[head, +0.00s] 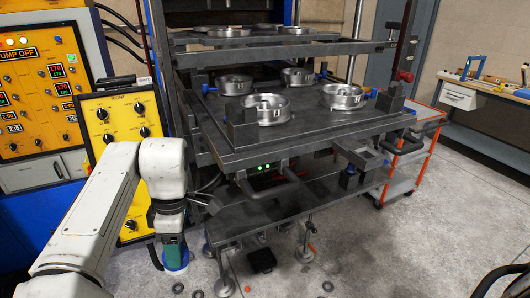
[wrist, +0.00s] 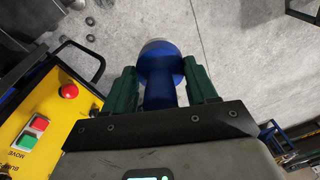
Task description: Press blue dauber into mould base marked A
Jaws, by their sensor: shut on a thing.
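My gripper (head: 173,247) hangs low in front of the press, left of its lower frame. Its green fingers are shut on the blue dauber (head: 176,267), which points down with a pale underside. In the wrist view the dauber (wrist: 160,62) sits between the two green fingers, with the floor beyond it. Several round silver mould bases stand on the press plate: front left (head: 265,110), front right (head: 343,97), back left (head: 233,84) and back right (head: 297,77). The letter marks are too small to read, so I cannot tell which base is A.
The dark press plate (head: 315,130) is above and right of my gripper, with an upper plate (head: 280,50) over it. A yellow control panel (head: 122,120) stands close to my arm on the left. Black rings (head: 197,293) lie on the floor. An orange-framed cart (head: 400,185) stands right.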

